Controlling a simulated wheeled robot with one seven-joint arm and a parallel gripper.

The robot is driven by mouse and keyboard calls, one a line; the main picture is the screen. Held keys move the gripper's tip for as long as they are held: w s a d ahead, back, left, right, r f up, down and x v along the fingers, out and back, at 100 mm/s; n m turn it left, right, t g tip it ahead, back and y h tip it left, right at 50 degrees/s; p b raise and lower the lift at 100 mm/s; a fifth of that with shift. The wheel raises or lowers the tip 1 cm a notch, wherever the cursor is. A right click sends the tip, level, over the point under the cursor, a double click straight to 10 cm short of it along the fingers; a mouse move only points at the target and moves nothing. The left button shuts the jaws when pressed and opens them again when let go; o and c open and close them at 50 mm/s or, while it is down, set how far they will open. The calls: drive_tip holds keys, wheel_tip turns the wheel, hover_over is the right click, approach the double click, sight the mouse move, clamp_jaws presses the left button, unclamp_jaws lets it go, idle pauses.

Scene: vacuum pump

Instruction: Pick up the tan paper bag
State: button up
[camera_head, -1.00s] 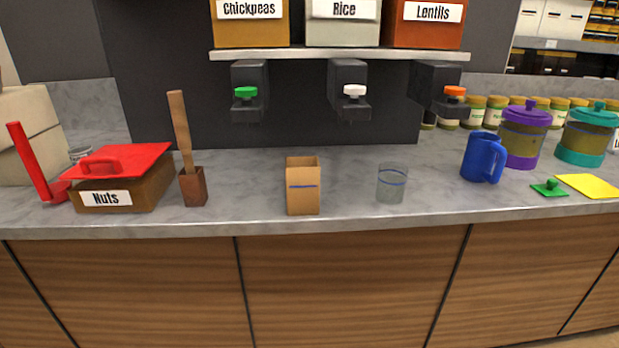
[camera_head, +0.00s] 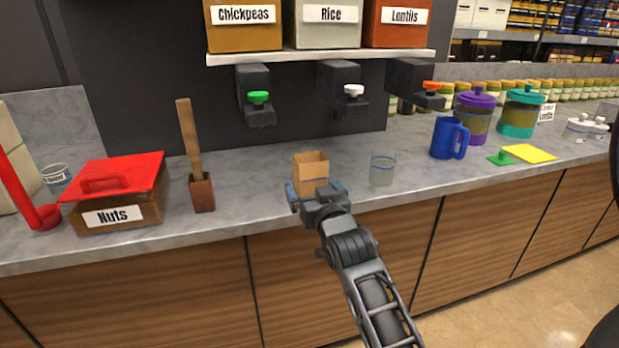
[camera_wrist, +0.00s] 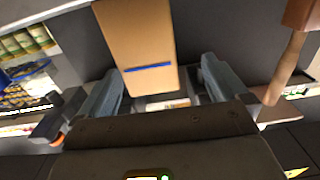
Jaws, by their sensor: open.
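The tan paper bag (camera_head: 311,168) stands upright and open-topped on the grey counter, with a blue line across its front. My gripper (camera_head: 314,190) is in front of the bag at the counter's front edge, its two blue-grey fingers open and partly hiding the bag's lower part. In the wrist view the bag (camera_wrist: 137,45) fills the top middle, and the open fingers of my gripper (camera_wrist: 163,85) lie to its left and right. The view does not make clear whether the fingers touch the bag.
A clear cup (camera_head: 382,170) stands close right of the bag. A brown holder with a wooden handle (camera_head: 201,190) and a red-lidded Nuts box (camera_head: 115,205) are to the left. A blue mug (camera_head: 447,138) is farther right. Dispensers (camera_head: 341,88) hang above the counter.

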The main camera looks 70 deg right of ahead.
drive_tip(key=shift+s+d+r, duration=0.1)
drive_tip(key=shift+d+r, duration=0.25)
drive_tip(key=shift+d, duration=0.35)
drive_tip(key=shift+w+d, duration=0.3)
drive_tip(key=shift+d, duration=0.15)
drive_tip(key=x, duration=0.2)
drive_tip(key=p+x, duration=0.1)
drive_tip(key=x, duration=0.3)
drive_tip(key=shift+w+d+f, duration=0.1)
drive_tip(key=shift+d+f, duration=0.15)
drive_tip(key=shift+d, duration=0.15)
drive_tip(key=c, duration=0.9)
